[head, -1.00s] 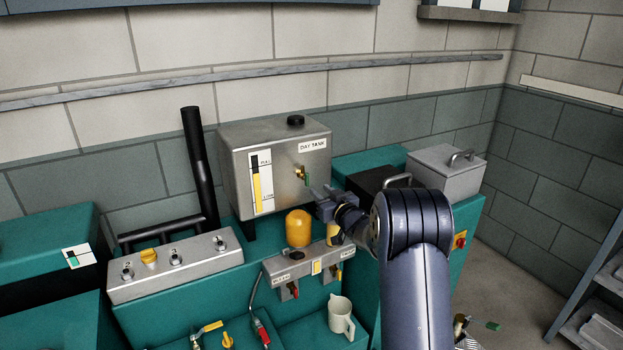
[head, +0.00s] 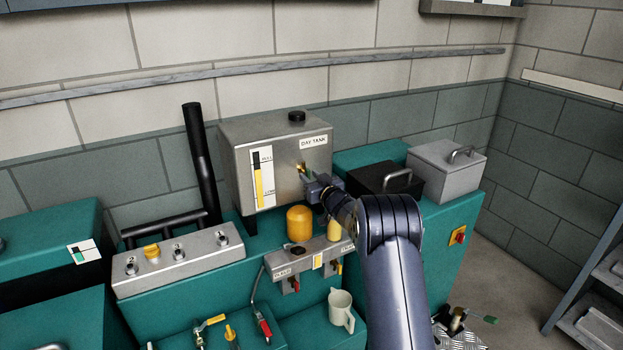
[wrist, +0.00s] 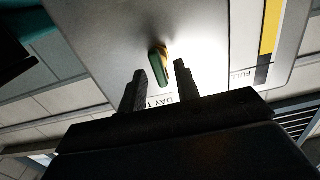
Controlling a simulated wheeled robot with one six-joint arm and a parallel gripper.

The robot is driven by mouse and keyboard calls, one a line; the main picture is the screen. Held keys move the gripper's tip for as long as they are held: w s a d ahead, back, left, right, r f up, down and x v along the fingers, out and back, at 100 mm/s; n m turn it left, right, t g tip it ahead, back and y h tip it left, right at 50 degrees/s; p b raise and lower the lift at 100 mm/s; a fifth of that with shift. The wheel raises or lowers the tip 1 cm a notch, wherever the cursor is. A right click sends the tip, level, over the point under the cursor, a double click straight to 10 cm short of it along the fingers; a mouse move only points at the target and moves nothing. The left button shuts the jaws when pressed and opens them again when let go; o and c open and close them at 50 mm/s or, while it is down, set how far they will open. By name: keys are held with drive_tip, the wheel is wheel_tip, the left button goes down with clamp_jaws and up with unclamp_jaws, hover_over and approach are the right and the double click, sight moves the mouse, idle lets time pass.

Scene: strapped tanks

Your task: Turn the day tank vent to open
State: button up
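The day tank (head: 240,150) is a grey metal box with a "DAY TANK" label and a yellow level gauge. Its vent valve (head: 301,169) is on the front face, a brass body with a green handle; my gripper partly hides it in the head view. In the wrist view the green handle (wrist: 158,68) stands just beyond the fingertips, nearer the left finger. In the head view my gripper (head: 312,183) is close in front of the valve. Contact cannot be told.
A white jug (head: 341,310) stands lower down. A black box (head: 378,178) and a grey lidded box (head: 445,178) are at the right.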

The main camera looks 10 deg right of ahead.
clamp_jaws()
drive_tip(key=shift+f+n+b, duration=0.1)
drive_tip(key=shift+n+b, duration=0.2)
drive_tip(key=shift+b, duration=0.15)
drive_tip(key=shift+f+n+b, duration=0.15)
drive_tip(key=shift+n+b, duration=0.75)
drive_tip(key=shift+b, duration=0.3)
drive_tip(key=n+b, duration=0.5)
drive_tip(key=n, duration=0.2)
drive_tip(key=n+b, duration=0.6)
drive_tip(key=n, duration=0.2)
drive_tip(key=shift+s+a, duration=0.1)
drive_tip(key=shift+a, duration=0.1)
drive_tip(key=shift+n, duration=0.4)
